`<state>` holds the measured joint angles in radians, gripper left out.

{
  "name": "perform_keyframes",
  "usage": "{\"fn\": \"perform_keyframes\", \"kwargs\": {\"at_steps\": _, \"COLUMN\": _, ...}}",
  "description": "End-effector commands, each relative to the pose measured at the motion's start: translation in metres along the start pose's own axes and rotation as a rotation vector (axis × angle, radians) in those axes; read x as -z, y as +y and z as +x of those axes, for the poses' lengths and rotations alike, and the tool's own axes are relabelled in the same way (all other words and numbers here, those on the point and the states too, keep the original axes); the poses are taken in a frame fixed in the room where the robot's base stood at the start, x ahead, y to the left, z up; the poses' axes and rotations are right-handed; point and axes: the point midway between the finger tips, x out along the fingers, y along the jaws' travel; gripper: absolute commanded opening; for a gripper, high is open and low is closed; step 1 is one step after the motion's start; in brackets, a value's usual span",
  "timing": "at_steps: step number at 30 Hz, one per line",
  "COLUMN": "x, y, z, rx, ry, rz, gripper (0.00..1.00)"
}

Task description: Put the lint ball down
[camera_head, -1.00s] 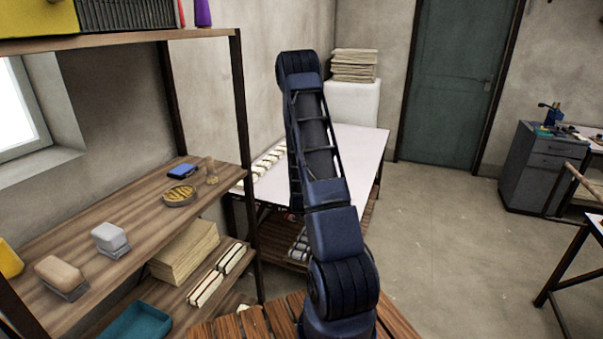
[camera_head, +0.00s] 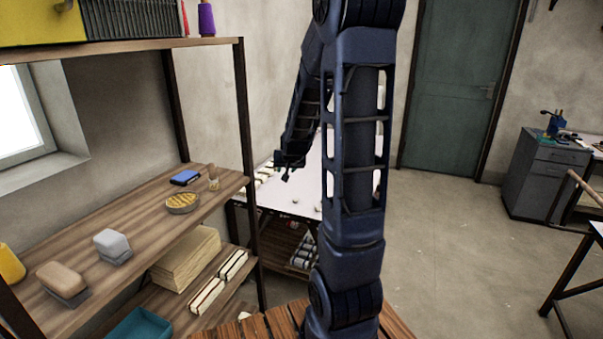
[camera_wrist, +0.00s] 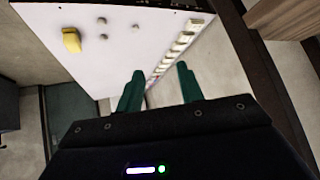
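Several small grey lint balls lie on the white table top (camera_wrist: 60,22); one lint ball (camera_wrist: 135,28) is in the wrist view near the middle of the top. I cannot tell which one the task means. In the head view my gripper (camera_head: 288,168) hangs above the left part of the white table, partly dark and small. My own arm hides much of the table there.
A yellow block (camera_wrist: 71,40) lies on the table. A row of pale folded pieces (camera_wrist: 176,45) lines one table edge. A wooden shelf (camera_head: 125,235) with boxes and a dish (camera_head: 181,202) stands at left.

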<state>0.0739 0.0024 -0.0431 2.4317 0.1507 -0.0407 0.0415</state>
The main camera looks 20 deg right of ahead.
Motion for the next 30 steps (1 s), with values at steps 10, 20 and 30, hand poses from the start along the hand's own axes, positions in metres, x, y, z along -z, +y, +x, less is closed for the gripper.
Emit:
{"fn": "perform_keyframes", "kwargs": {"at_steps": 10, "x": -0.022, "y": -0.02, "z": -0.108, "rx": 0.049, "ry": -0.113, "rz": -0.091, "gripper": 0.37}}
{"fn": "perform_keyframes", "kwargs": {"at_steps": 20, "x": -0.065, "y": -0.021, "z": -0.205, "rx": 0.061, "ry": -0.222, "rz": -0.186, "gripper": 0.37}}
{"fn": "perform_keyframes", "kwargs": {"at_steps": 30, "x": -0.119, "y": -0.008, "z": -0.286, "rx": 0.046, "ry": -0.321, "rz": -0.269, "gripper": 0.37}}
